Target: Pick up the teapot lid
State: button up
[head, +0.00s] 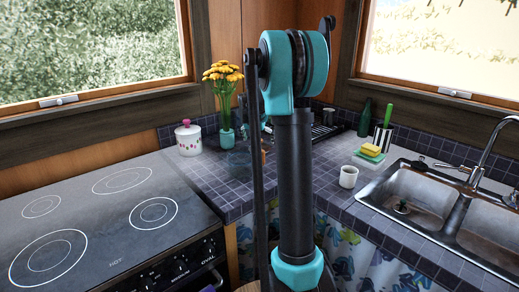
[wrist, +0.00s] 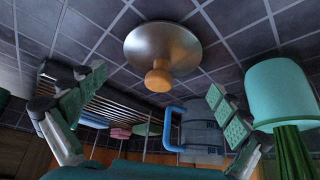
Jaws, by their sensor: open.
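The teapot lid is a round silvery disc (wrist: 138,42) with a wooden knob (wrist: 158,79), lying on the dark tiled counter in the upper middle of the wrist view. My gripper (wrist: 152,105) is open and empty. Its green-padded fingers are spread to the left and right, with the knob between them in the picture, not touching it. A clear glass vessel with a blue handle (wrist: 199,132), perhaps the teapot, is beyond the lid near the right finger. In the head view my arm hides the gripper, and I cannot make out the lid.
A teal vase (wrist: 285,95) stands close to the right finger; it holds yellow flowers (head: 223,76). A wire dish rack (wrist: 105,115) is behind the left finger. The stove (head: 100,220), white canister (head: 188,138), white cup (head: 348,177) and sink (head: 420,195) surround the counter.

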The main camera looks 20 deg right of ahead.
aim_at(259, 141)
jog(key=x, duration=0.3)
jog(key=shift+f, duration=0.15)
jog(key=shift+s, duration=0.1)
jog(key=c, duration=1.3)
jog(key=shift+c, duration=0.5)
